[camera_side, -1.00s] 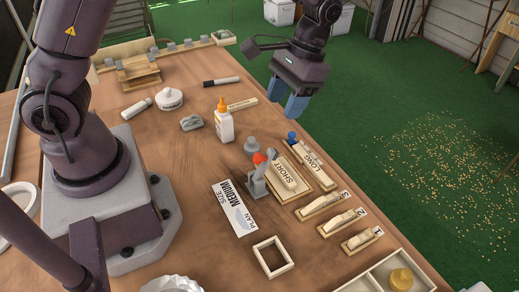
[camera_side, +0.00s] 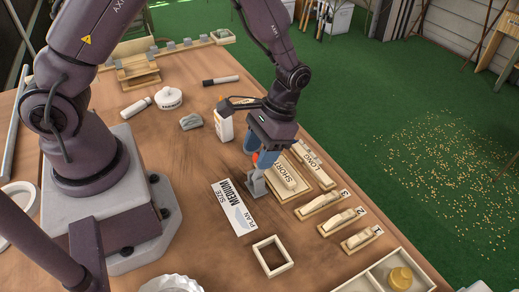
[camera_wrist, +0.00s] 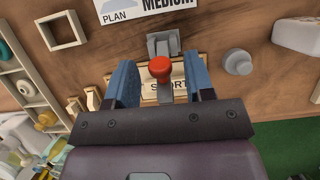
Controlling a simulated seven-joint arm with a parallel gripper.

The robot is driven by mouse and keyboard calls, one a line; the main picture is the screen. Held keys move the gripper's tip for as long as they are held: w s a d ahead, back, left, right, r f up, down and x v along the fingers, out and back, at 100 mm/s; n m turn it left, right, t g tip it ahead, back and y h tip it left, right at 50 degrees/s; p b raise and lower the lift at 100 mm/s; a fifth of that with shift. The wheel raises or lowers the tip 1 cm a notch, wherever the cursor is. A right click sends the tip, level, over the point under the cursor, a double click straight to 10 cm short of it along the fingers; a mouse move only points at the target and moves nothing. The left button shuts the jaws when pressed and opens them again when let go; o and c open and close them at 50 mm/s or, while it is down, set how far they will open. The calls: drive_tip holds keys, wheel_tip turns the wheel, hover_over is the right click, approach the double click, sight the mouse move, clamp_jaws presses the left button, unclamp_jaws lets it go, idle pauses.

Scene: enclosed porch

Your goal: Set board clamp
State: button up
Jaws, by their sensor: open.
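The grey clamp (camera_side: 256,184) with a red knob stands on the table beside the wooden piece marked SHORT (camera_side: 288,178). In the wrist view the clamp's grey base (camera_wrist: 163,44) and its red knob (camera_wrist: 160,67) are near the picture's middle. My gripper (camera_side: 259,160) is over the clamp with its blue fingers pointing down. In the wrist view the open fingers (camera_wrist: 160,80) lie on either side of the red knob, with gaps showing. In the side view the fingers mostly hide the knob. A card (camera_side: 234,207) reading PLAN, SIZE MEDIUM lies beside the clamp.
A piece marked LONG (camera_side: 313,165) lies behind SHORT. Numbered wooden pieces (camera_side: 342,221) and a square frame (camera_side: 272,257) lie nearer the camera. A grey round knob (camera_wrist: 238,62) and the glue bottle (camera_side: 224,124) stand close to my gripper. A divided tray (camera_side: 375,277) is at front right.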

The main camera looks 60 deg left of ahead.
sight(257, 154)
drive_tip(key=shift+s+f, duration=0.1)
drive_tip(key=shift+f, duration=0.05)
clamp_jaws()
drive_tip(key=shift+s+t, duration=1)
drive_tip(key=shift+t, duration=0.5)
unclamp_jaws()
wheel_tip(257, 154, up, 13)
drive_tip(key=w, duration=0.1)
drive_tip(key=shift+w, duration=0.25)
drive_tip(key=shift+f, duration=0.1)
